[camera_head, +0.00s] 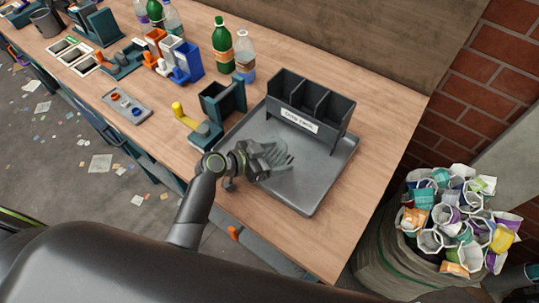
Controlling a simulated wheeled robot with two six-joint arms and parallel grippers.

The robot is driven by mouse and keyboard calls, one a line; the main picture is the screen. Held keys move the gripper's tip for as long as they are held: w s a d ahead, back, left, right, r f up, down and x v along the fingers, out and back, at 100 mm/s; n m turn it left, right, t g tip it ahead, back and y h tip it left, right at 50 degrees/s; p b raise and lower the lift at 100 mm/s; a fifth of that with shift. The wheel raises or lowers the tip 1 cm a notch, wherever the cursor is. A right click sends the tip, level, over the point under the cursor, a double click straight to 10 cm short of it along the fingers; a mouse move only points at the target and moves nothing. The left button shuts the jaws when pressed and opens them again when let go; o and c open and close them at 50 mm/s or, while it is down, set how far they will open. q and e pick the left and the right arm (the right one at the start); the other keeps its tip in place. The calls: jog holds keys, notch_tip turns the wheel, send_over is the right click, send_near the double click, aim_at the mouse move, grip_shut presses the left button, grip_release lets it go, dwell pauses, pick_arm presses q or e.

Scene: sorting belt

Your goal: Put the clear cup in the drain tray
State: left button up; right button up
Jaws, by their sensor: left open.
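The drain tray (315,190) is a wide grey tray with a low rim on the wooden bench, with a black three-slot rack (308,100) with a white label at its back. A faint, see-through shape that looks like the clear cup (283,154) is over the tray floor, right at my left gripper's fingers. I cannot tell whether it is upright or tilted. My left gripper (270,159) is open over the left part of the tray, with the cup at its fingertips. The cup's near side is partly hidden by the gripper. My right gripper is not in view.
A teal stand with a yellow handle (186,117) is just left of the tray. Bottles (222,48), coloured bins (187,63) and a grey plate with knobs (127,105) stand farther left. A full sack of used cups (450,220) is right of the bench.

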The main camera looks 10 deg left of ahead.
pick_arm(q)
jog(key=shift+r, duration=0.25)
jog(key=b+v, duration=0.1)
jog(key=v, duration=0.4)
jog(key=b+v, duration=0.1)
jog(key=v, duration=0.5)
jog(key=shift+a+f, duration=0.1)
jog(key=shift+f, duration=0.15)
jog(key=shift+s+a+r, duration=0.3)
